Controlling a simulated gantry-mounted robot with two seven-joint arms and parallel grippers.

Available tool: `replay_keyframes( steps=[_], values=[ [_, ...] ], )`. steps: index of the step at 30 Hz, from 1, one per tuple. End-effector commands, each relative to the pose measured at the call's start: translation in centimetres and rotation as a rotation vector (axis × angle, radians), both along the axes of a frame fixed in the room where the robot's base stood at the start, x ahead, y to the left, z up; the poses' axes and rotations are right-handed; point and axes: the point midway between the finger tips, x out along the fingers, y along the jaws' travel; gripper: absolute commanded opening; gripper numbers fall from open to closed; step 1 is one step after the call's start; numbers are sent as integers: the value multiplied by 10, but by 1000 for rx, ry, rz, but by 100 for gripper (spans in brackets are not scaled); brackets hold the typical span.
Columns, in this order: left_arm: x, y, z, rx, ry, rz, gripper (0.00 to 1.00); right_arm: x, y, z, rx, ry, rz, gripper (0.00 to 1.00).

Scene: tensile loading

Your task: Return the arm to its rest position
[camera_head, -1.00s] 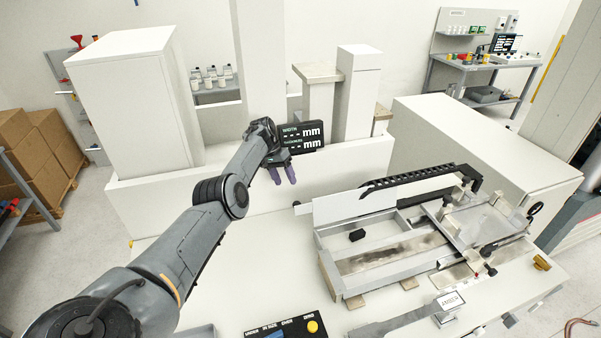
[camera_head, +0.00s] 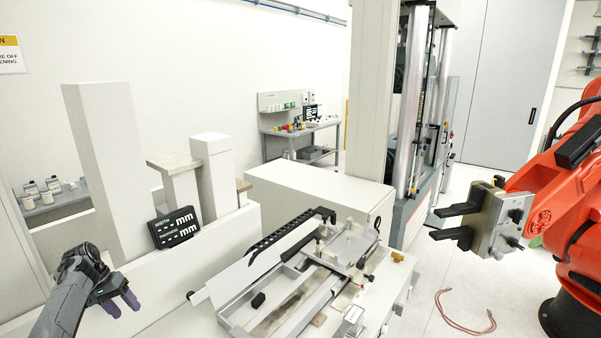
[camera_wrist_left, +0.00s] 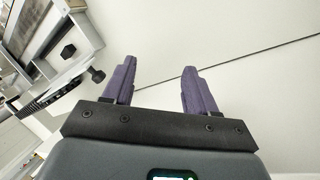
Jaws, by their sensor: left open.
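My left gripper (camera_head: 122,303) is at the lower left of the head view, in front of the white bench unit. In the left wrist view its two purple fingers (camera_wrist_left: 160,90) stand apart with nothing between them. Below and beyond the fingers there is a plain white surface with a dark seam line. The rest of my left arm runs out of the head view at the bottom left. My right gripper does not show in either view.
A measuring fixture (camera_head: 290,290) with a black toothed rail stands right of my left gripper. A black width display (camera_head: 174,228) is behind it. An orange robot arm (camera_head: 560,215) with a grey gripper stands at the right. A testing frame (camera_head: 412,120) rises behind.

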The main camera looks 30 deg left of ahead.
Motion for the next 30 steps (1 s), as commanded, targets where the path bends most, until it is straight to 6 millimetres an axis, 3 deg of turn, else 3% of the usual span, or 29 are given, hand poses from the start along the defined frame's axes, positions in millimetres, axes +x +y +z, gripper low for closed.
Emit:
replay_keyframes(
  steps=[11, 14, 17, 20, 23, 26, 30],
  values=[
    [-11, 4, -13, 272, 143, -43, 57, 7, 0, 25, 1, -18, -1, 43],
    [-10, -6, -17, 365, 179, -82, 57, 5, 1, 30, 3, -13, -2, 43],
    [-8, -28, -25, 473, 209, -148, 57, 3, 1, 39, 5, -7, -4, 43],
    [-7, -71, -37, 584, 221, -249, 57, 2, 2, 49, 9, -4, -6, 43],
    [-12, -130, -53, 661, 206, -367, 57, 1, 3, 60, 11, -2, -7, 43],
    [-27, -200, -67, 700, 165, -486, 57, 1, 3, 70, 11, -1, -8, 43],
    [-63, -300, -76, 692, 79, -627, 57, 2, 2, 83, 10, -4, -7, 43]
  ],
)
